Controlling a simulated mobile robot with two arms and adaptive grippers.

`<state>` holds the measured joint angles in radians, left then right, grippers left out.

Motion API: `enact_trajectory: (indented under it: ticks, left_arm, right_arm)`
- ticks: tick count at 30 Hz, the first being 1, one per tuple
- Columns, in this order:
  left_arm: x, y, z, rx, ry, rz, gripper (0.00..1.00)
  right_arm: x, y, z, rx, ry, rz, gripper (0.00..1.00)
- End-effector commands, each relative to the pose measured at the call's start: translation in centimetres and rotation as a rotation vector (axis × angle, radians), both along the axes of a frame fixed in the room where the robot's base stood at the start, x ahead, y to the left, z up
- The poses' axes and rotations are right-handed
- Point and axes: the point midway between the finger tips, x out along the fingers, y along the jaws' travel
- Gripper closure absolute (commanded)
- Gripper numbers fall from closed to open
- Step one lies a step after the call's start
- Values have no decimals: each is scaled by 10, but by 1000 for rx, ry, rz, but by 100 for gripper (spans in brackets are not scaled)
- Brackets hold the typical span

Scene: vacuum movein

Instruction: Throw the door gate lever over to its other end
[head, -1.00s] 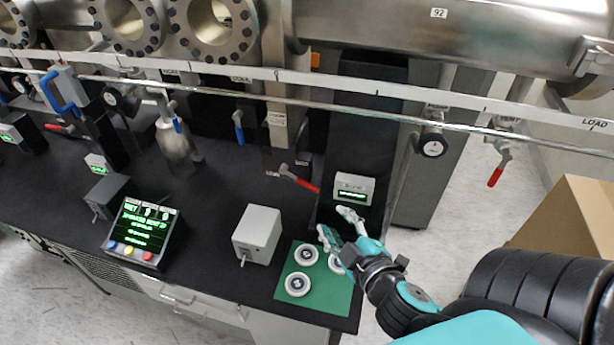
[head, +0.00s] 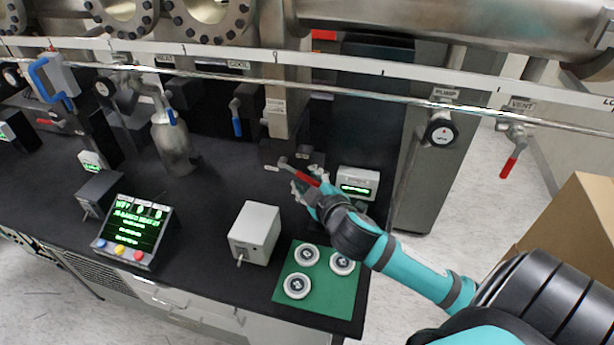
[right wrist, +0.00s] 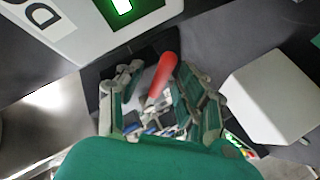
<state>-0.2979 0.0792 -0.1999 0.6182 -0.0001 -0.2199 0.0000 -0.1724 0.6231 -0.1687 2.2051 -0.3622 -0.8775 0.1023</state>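A red-handled lever (head: 304,177), which I take to be the door gate lever, sits at the foot of a labelled metal column at the back of the black bench. Its handle slants down to the right. My right gripper (head: 309,184) is at the handle's free end. In the right wrist view the red handle (right wrist: 163,75) lies between the spread fingers of the right gripper (right wrist: 163,88), with gaps on both sides. Contact cannot be told. My left gripper is in neither view.
A small box with a green display (head: 358,184) stands just right of the lever. A grey switch box (head: 254,232) and a green mat (head: 325,297) with white discs lie nearer. A metal rail (head: 350,92) crosses above the bench.

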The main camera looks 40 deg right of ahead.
Motion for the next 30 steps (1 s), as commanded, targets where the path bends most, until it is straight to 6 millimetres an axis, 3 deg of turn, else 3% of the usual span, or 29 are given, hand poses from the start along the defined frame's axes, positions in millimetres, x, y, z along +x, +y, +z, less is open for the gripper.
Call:
enact_trajectory:
  ticks: [12, 21, 30]
  left_arm:
    - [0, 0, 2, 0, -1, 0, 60]
    - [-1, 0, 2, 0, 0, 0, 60]
    - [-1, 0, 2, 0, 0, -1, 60]
  right_arm:
    - [10, -2, -3, 0, 0, 1, 63]
    - [10, -2, -3, 0, 0, 1, 99]
    - [10, -2, -3, 1, -1, 0, 100]
